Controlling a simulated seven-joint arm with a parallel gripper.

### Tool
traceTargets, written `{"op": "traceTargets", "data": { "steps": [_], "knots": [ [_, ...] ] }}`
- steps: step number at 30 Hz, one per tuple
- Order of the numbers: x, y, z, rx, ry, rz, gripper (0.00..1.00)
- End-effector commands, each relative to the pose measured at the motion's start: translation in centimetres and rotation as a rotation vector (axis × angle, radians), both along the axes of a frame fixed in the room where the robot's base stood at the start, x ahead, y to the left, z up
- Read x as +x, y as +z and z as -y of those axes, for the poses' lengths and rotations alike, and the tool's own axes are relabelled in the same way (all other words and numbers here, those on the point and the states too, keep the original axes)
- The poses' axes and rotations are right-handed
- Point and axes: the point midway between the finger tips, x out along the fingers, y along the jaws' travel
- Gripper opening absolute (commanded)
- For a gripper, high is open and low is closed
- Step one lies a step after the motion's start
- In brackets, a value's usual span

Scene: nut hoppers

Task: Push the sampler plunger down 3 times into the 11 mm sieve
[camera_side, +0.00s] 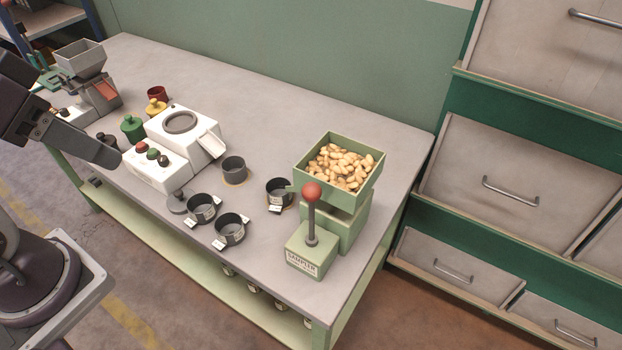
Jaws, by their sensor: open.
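The sampler (312,258) is a pale green box with a "SAMPLER" label at the bench's front right. Its plunger (311,215) is a dark upright rod with a red ball on top, and it stands raised. Black sieve cups with white tags stand to its left: one (280,192) close to the sampler's left side, one (230,229) near the front edge and one (202,208) beside it. Their tag text is too small to read, so I cannot tell which is 11 mm. My gripper (95,145) is open at the far left, well away from the plunger; its far finger is hard to make out.
A green hopper (350,196) full of nuts stands behind the plunger. A white machine (185,135) with a chute, coloured jars and a small grey-hopper machine (82,62) stand to the left. The back of the bench is clear.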

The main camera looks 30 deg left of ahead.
Motion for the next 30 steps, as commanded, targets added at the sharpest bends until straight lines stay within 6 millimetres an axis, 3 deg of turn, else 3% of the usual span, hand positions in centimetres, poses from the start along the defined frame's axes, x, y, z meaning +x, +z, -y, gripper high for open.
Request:
{"op": "traceTargets", "data": {
  "steps": [1, 5, 8, 12, 15, 21, 30],
  "knots": [
    [0.6, 0.5, 0.3, -0.031, 0.030, -0.018, 0.47],
    [4.1, 2.8, 2.2, -0.218, 0.247, -0.133, 0.22],
    [8.3, 4.4, 4.7, -0.381, 0.501, -0.275, 0.02],
    [13.9, 4.8, 8.5, -0.523, 0.857, -0.475, 0.00],
    [16.8, 4.2, 11.0, -0.564, 1.062, -0.583, 0.00],
    [19.5, 2.9, 13.7, -0.579, 1.281, -0.686, 0.00],
    [19.7, 2.9, 13.9, -0.581, 1.304, -0.694, 0.00]
  ]
}}
